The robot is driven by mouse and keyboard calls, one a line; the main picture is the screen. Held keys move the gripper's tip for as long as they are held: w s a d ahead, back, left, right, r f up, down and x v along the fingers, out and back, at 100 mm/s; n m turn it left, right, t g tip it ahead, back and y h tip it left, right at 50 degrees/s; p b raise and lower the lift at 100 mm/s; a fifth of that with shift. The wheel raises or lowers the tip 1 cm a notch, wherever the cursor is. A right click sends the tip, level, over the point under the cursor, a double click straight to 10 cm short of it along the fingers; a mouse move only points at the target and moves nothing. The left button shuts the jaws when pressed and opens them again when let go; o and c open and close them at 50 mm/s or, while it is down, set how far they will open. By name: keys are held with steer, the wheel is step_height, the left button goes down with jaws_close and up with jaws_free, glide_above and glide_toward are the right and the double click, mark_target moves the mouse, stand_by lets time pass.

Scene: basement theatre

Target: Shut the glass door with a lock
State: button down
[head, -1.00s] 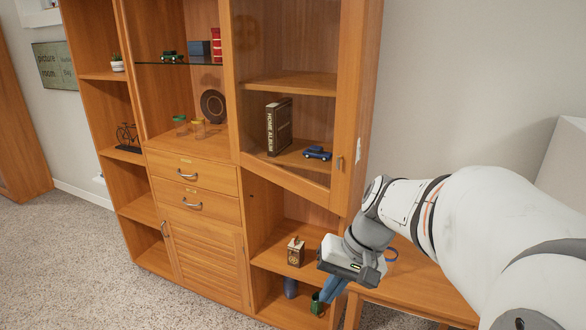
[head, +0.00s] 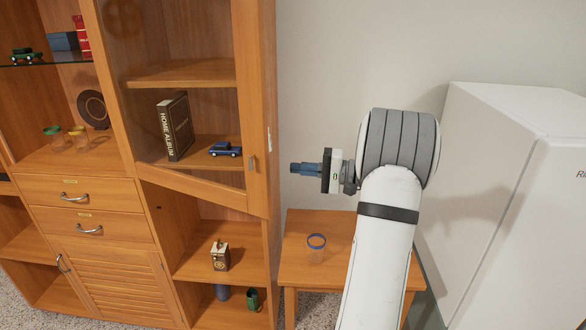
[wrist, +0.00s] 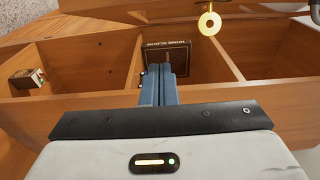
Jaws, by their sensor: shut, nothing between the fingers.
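The glass door (head: 258,100) is the wooden-framed door at the cabinet's upper right in the head view. Its small metal lock (head: 252,163) sits on the right stile. The bottom rail slants out from the shelf line, so the door stands ajar, with its right edge swung outward. My gripper (head: 293,168) is shut and empty, to the right of the door's lock edge in the picture, with its blue fingers pointing left.
A home album (head: 175,127) and a blue toy car (head: 225,149) stand on the shelf behind the glass. A white appliance (head: 520,200) stands at right.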

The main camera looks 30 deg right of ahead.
mark_target(266, 174)
steer(key=w+a+p, duration=0.1)
steer(key=a, duration=0.1)
steer(key=w+a+p, duration=0.1)
steer(key=a, duration=0.2)
steer(key=a+p, duration=0.1)
steer(key=a, duration=0.2)
steer(key=shift+w+a+r, duration=0.1)
steer(key=shift+w+a, duration=0.1)
steer(key=shift+w, duration=0.2)
steer(key=shift+s+a, duration=0.15)
steer(key=shift+a, duration=0.15)
